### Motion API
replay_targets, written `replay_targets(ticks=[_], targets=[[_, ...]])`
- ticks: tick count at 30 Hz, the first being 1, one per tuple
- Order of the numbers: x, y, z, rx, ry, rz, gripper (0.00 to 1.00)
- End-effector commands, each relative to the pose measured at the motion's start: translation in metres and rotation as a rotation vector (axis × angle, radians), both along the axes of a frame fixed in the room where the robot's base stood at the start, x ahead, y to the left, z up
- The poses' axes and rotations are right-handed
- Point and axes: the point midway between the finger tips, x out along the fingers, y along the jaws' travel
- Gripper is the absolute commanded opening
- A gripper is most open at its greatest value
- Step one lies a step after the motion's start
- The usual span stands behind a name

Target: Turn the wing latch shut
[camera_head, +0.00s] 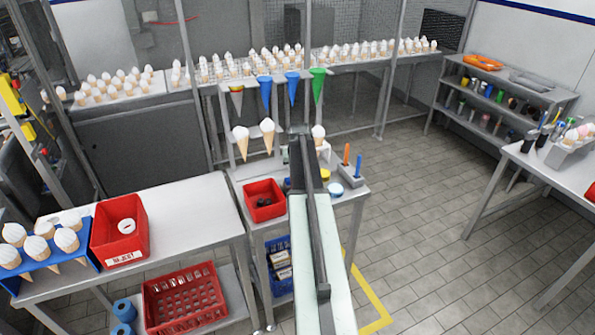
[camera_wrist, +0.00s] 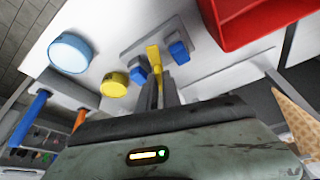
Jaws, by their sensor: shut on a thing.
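The yellow wing latch (camera_wrist: 153,56) shows in the wrist view on a light grey plate (camera_wrist: 135,47) fixed to the white worktop. Its wing points roughly up the picture, between two blue blocks, one at its right (camera_wrist: 179,52) and one lower left (camera_wrist: 137,75). My gripper (camera_wrist: 158,88) is shut on the latch's near end, which the fingers partly hide. In the head view my arm covers the latch and the fingers.
A red bin (camera_wrist: 250,20) stands close to the latch plate; the head view shows it too (camera_head: 264,203). A blue-rimmed disc (camera_wrist: 70,53) and a yellow disc (camera_wrist: 114,86) are nearby. A holder with orange (camera_head: 346,153) and blue handles and a cone (camera_wrist: 297,122) flank the workspace.

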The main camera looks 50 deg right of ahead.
Motion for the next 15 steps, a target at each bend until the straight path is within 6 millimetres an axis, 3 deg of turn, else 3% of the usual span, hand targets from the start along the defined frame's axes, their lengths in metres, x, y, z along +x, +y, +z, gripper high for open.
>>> replay_targets(ticks=[15], targets=[[0.0067,0.0047,-0.0005,0.005,0.0,-0.484,0.0]])
